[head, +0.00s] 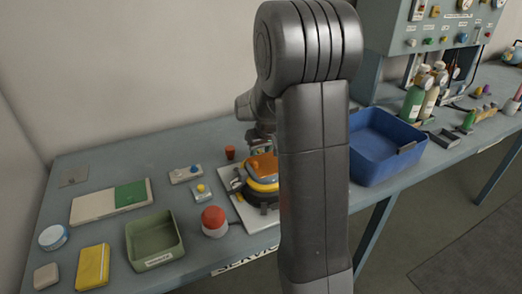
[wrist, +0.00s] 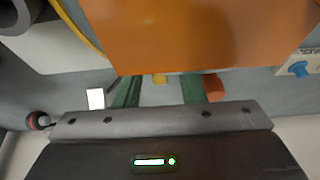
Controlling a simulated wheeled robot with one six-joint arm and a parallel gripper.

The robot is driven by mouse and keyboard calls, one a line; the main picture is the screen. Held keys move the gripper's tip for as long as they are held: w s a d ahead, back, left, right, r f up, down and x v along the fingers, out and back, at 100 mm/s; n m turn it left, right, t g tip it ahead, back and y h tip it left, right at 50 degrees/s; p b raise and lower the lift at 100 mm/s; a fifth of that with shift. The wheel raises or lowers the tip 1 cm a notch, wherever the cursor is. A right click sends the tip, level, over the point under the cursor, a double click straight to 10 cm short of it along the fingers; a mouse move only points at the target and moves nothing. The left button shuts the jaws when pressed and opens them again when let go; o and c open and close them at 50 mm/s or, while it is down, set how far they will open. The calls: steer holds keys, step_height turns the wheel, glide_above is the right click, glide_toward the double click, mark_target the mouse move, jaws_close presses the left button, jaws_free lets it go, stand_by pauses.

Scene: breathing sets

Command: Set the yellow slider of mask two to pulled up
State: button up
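In the head view a mask (head: 262,184) with orange, yellow and black parts sits on a pale board (head: 243,209), partly hidden by my arm. I cannot read which mask number it is. In the wrist view a large orange surface (wrist: 190,30) fills the top, very close. A small yellow piece (wrist: 160,78), perhaps the slider, shows at its lower edge. My gripper (wrist: 160,90) appears open, with two green finger-like shapes apart on either side of the yellow piece. Contact cannot be told. In the head view the fingertips are hidden behind my arm.
A red dome button (head: 214,218), a green tray (head: 155,243) and a small box with a yellow knob (head: 201,190) lie left of the mask. A blue bin (head: 385,150) stands right. Bottles (head: 414,102) and a panel are farther right.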

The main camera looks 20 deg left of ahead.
jaws_close()
steer(key=shift+s+a, duration=1.1)
steer(key=shift+s, duration=0.25)
steer(key=shift+o, duration=0.3)
jaws_free()
steer(key=shift+r, duration=0.1)
steer(key=v, duration=1.3)
steer(key=shift+d+r, duration=0.15)
steer(key=shift+r, duration=0.15)
